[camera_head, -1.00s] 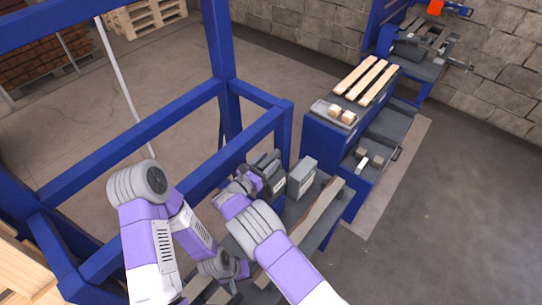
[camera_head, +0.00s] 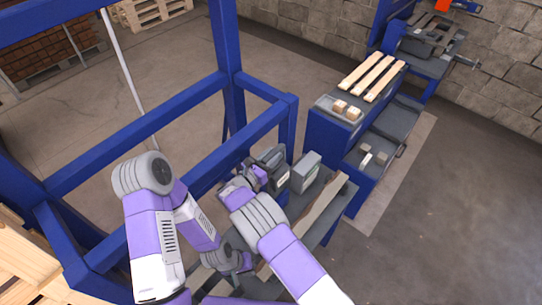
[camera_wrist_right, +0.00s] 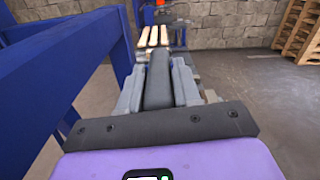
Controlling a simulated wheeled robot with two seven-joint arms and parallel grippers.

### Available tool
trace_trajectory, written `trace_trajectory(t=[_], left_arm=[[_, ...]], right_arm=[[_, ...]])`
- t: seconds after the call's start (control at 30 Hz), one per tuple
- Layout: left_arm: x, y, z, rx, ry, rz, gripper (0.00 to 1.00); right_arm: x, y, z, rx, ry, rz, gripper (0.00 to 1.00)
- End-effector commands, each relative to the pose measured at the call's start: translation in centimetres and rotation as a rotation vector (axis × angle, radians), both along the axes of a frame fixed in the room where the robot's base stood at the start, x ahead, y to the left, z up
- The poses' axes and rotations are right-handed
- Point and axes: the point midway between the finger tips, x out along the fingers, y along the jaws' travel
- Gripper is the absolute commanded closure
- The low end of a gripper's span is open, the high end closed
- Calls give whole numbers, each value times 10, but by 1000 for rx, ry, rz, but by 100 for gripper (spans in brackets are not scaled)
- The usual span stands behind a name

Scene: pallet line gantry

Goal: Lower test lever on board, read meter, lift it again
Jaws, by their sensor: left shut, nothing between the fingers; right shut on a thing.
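My right gripper (camera_head: 258,176) is at the bench beside a dark grey unit (camera_head: 274,160). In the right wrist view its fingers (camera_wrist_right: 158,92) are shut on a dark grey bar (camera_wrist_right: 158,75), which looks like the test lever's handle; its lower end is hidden. A grey box (camera_head: 306,170) with a pale face, possibly the meter, stands just right of the dark unit; no reading is legible. A long wooden board (camera_head: 322,208) lies on the bench. My left gripper (camera_head: 236,278) is lower in the head view, shut and empty, its tips partly hidden.
A blue gantry frame (camera_head: 228,70) rises left and behind the bench. A blue cabinet (camera_head: 335,142) with wooden slats (camera_head: 372,76) and small blocks (camera_head: 346,110) stands to the right. Wooden pallets (camera_head: 25,250) are at the lower left. Floor at the right is clear.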

Motion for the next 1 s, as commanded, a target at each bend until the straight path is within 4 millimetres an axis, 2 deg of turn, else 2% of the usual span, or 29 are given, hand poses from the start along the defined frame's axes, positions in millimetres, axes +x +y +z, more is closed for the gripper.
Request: trace_trajectory(t=[0.17, 0.37, 0.7, 0.83, 1.0], left_arm=[[0, 0, 1, 0, 0, 0, 100], [0, 0, -1, 0, 0, 0, 100], [0, 0, -23, 0, 0, 0, 100], [0, 0, -30, 0, 0, 0, 100], [0, 0, -36, 0, 0, 0, 100]], right_arm=[[-8, -10, 3, 41, -31, 1, 100], [-25, -34, 2, 130, -96, 0, 100], [-61, -83, -11, 329, -240, -1, 100], [-71, -98, -18, 393, -287, -1, 100], [-81, -112, -24, 390, -286, -1, 100]])
